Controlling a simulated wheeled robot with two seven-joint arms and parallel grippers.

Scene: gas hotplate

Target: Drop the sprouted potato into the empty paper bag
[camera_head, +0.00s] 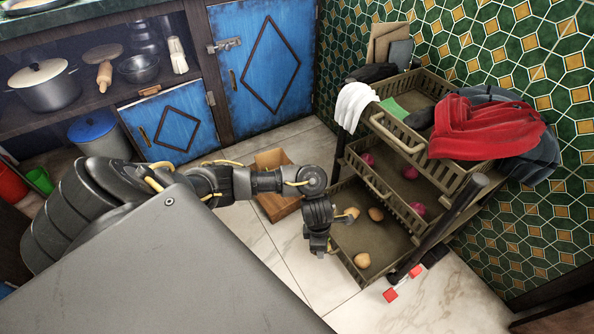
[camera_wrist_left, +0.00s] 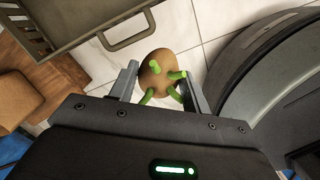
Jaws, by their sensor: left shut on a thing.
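The sprouted potato (camera_wrist_left: 158,72), brown with several green sprouts, sits between the two fingers of my left gripper (camera_wrist_left: 160,84) in the left wrist view. The fingers are shut on its sides. In the head view my left gripper (camera_head: 318,246) hangs over the floor, just left of the trolley's lowest basket; the held potato cannot be made out clearly there. My right gripper is not in view.
A tiered trolley (camera_head: 391,243) stands at right, with loose potatoes (camera_head: 362,260) in its lowest basket and pink-red items (camera_head: 410,173) further back. A red cloth (camera_head: 487,128) lies on top. Blue cabinets (camera_head: 265,65) stand behind.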

